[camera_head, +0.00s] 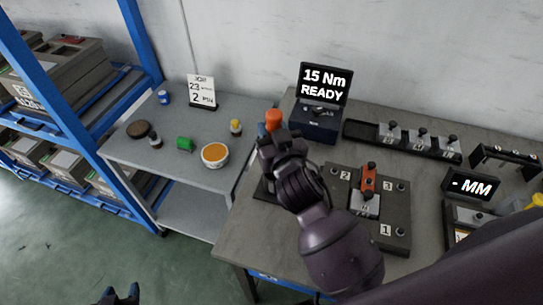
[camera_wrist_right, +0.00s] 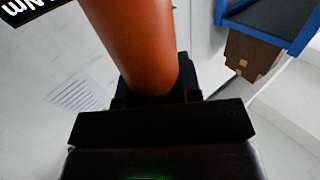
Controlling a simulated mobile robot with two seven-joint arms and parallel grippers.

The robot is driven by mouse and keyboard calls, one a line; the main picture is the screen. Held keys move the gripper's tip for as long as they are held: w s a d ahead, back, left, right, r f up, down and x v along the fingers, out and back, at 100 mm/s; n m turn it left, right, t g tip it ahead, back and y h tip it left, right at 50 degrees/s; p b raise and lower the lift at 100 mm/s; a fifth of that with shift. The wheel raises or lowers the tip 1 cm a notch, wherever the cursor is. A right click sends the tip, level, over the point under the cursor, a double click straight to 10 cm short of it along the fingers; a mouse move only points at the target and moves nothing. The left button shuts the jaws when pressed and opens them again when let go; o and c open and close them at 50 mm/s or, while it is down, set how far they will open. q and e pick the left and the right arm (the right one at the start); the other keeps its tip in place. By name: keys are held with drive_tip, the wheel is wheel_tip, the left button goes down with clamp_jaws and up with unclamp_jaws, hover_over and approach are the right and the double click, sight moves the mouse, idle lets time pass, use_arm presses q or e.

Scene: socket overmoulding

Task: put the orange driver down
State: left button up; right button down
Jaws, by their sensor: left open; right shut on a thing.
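The orange driver (camera_head: 273,118) stands up out of my right gripper (camera_head: 274,138) near the left edge of the grey bench. My right gripper is shut on it. In the right wrist view the orange driver (camera_wrist_right: 135,45) fills the upper middle, held at the dark fingers (camera_wrist_right: 155,95). A dark stand (camera_head: 264,192) shows partly below the gripper, mostly hidden by it. A small blue part (camera_head: 262,129) shows just left of the driver. I cannot tell whether the driver touches the stand. My left gripper (camera_head: 119,297) is open and empty, low above the floor at the bottom left.
The "15 Nm READY" screen (camera_head: 324,83) stands behind, right of the driver.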

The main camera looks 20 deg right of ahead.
wheel_tip(320, 180, down, 7)
drive_tip(key=shift+f+b, duration=0.15)
drive_tip(key=shift+b, duration=0.65)
drive_tip(key=shift+f, duration=0.55)
use_arm(q)
wheel_tip(320, 180, down, 3)
drive_tip(key=shift+s+r, duration=0.15)
drive_tip(key=shift+b, duration=0.3)
use_arm(e)
drive_tip(key=shift+f, duration=0.15)
drive_tip(key=c, duration=0.8)
unclamp_jaws()
